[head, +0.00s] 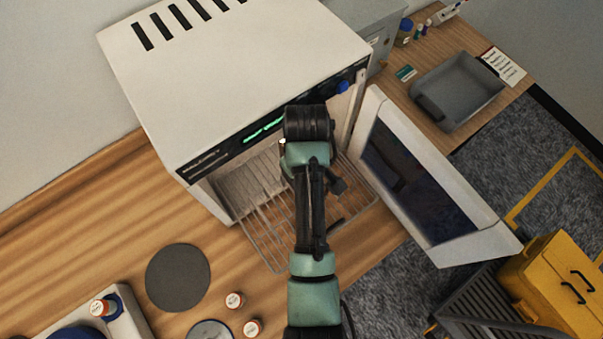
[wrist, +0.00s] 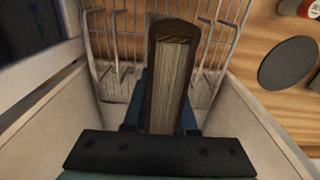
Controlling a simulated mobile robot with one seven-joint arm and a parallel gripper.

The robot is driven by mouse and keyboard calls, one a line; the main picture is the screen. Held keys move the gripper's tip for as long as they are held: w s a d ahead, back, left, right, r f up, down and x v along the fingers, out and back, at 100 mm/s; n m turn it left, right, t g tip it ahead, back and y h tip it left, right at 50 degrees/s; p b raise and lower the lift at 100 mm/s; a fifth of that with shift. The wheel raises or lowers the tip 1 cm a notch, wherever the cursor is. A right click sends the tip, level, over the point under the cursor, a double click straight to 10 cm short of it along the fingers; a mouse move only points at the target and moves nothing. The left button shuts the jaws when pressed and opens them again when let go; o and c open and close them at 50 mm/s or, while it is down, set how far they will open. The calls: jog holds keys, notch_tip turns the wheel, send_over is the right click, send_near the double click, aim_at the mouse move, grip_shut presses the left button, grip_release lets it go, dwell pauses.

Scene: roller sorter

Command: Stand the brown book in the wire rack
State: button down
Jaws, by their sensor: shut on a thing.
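The brown book (wrist: 152,70) is upright in the wrist view, its pale page edges facing the camera. My gripper (wrist: 160,120) is shut on it, with blue fingers on either side. The wire rack (wrist: 110,45) shows beyond and on both sides of the book, with upright wires. In the head view the rack (head: 260,225) sticks out from the open front of a white cabinet, and my arm hides the gripper and book. I cannot tell whether the book's lower edge touches the rack.
The white oven-like cabinet (head: 240,70) has pale side walls close on both sides of my gripper. Its open door (head: 450,215) stands to the right. A dark disc (head: 178,277) and small bottles (head: 234,300) lie on the wooden counter at left. A grey tray (head: 470,85) is back right.

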jog(key=shift+w+a+f, duration=0.1)
jog(key=shift+w+f, duration=0.1)
jog(key=shift+f, duration=1.15)
jog(key=shift+f, duration=0.15)
jog(key=c, duration=0.7)
grip_release()
notch_tip(320, 180, up, 11)
jog(key=shift+r+p, duration=0.1)
jog(key=shift+p, duration=0.35)
jog(key=shift+r+p, duration=0.6)
jog(key=shift+p, duration=0.1)
